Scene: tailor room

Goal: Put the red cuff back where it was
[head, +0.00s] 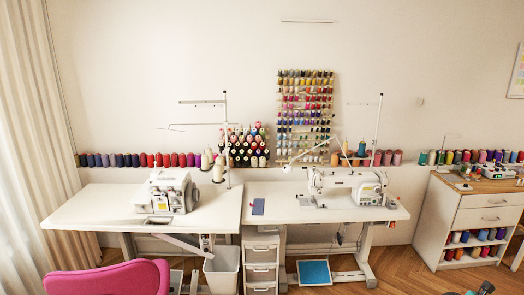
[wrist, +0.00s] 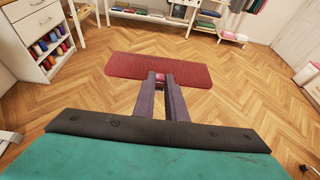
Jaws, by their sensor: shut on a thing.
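The red cuff (wrist: 125,66), a flat dark red rectangle, is in the wrist view. My gripper (wrist: 161,77) is shut on the near long edge of the cuff, close to its middle. The cuff spreads out to both sides of the fingers and is held over the wooden floor. A small pinkish-red patch shows between the fingertips. I cannot make out the cuff in the head view.
The head view shows two white sewing tables, the left table (head: 95,207) and the right table (head: 270,207), with machines. A pink chair (head: 110,280) stands at front left, a white cabinet (head: 470,220) at right. The wrist view shows open wooden floor (wrist: 240,110).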

